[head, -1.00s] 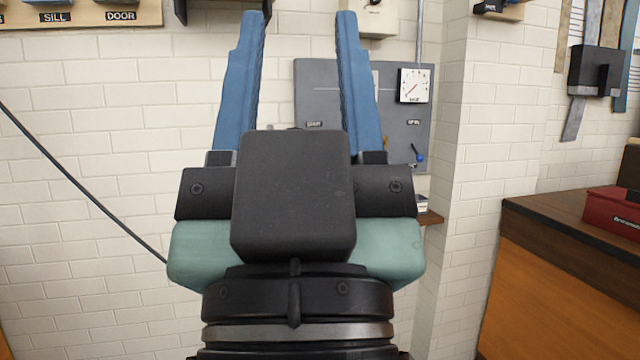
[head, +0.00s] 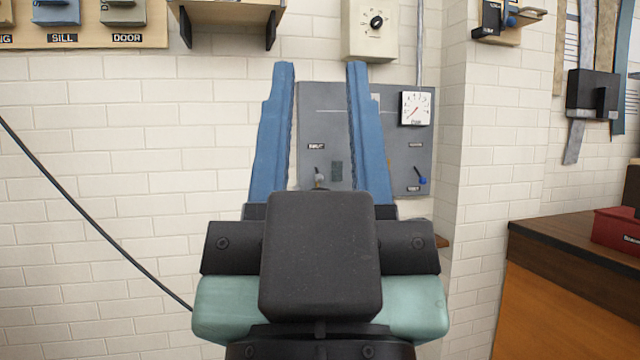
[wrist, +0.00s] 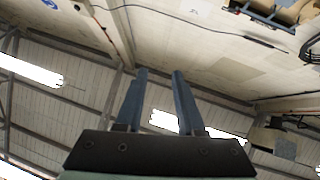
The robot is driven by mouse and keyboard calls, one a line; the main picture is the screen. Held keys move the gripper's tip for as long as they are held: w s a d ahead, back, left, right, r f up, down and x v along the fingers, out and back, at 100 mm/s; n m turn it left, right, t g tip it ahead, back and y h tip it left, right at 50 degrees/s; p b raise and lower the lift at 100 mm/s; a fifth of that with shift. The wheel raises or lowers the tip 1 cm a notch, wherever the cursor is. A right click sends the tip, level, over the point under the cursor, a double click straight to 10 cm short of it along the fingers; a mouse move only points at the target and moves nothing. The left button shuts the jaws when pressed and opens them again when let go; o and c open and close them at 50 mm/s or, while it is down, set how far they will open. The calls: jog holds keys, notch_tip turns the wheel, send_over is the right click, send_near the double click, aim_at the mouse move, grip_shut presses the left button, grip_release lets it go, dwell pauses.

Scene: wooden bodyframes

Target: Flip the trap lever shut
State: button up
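A grey wall panel (head: 393,108) hangs behind my gripper in the head view. It carries a small lever with a blue knob (head: 421,181) at its lower right and a lever with a pale knob (head: 319,178) at its lower left. The labels are too small to read, so I cannot tell which is the trap lever. My gripper (head: 321,68) is open and empty, its blue fingers pointing up in front of the panel. They cover part of it, and the gripper body hides the panel's bottom edge. The wrist view shows the fingers (wrist: 159,73) apart, with nothing between them.
A round-faced gauge (head: 416,108) sits at the panel's upper right. A beige box with a dial (head: 369,30) is above it, and a bracketed shelf (head: 226,12) is at upper left. A wooden cabinet (head: 570,240) stands at right, bearing a red box (head: 616,232).

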jog(key=shift+r, duration=0.3)
jog(key=shift+c, duration=1.2)
notch_tip(320, 180, up, 24)
jog(key=p, duration=2.4)
jog(key=shift+f, duration=0.15)
grip_shut()
jog(key=shift+f, duration=0.1)
